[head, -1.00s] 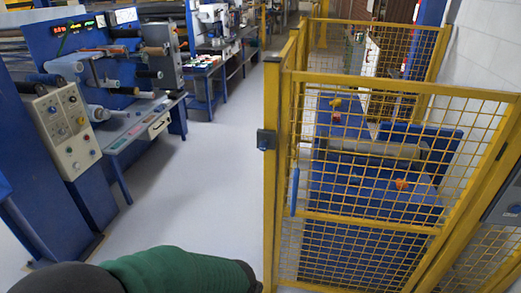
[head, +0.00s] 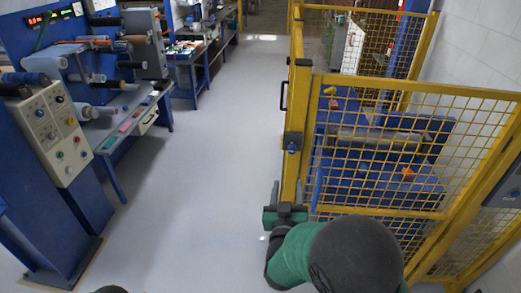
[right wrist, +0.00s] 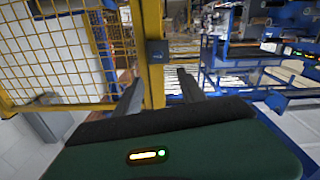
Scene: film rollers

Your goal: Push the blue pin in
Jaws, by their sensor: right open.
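A dark latch box (head: 293,138) sits on the yellow gate post, with a small blue spot, seemingly the blue pin (head: 292,147), on its front. How far the pin sticks out is too small to tell. My right gripper (head: 287,188) is open and empty, below the latch box and apart from it, its fingers pointing away from me. In the right wrist view, the latch box (right wrist: 157,50) shows beyond and between the open fingers (right wrist: 160,88). My left gripper is not in view.
The yellow mesh fence (head: 385,150) encloses a blue machine (head: 340,185) at right. A beige control panel (head: 52,133) and a blue bench (head: 125,135) stand at left. Grey floor (head: 205,160) is clear between them.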

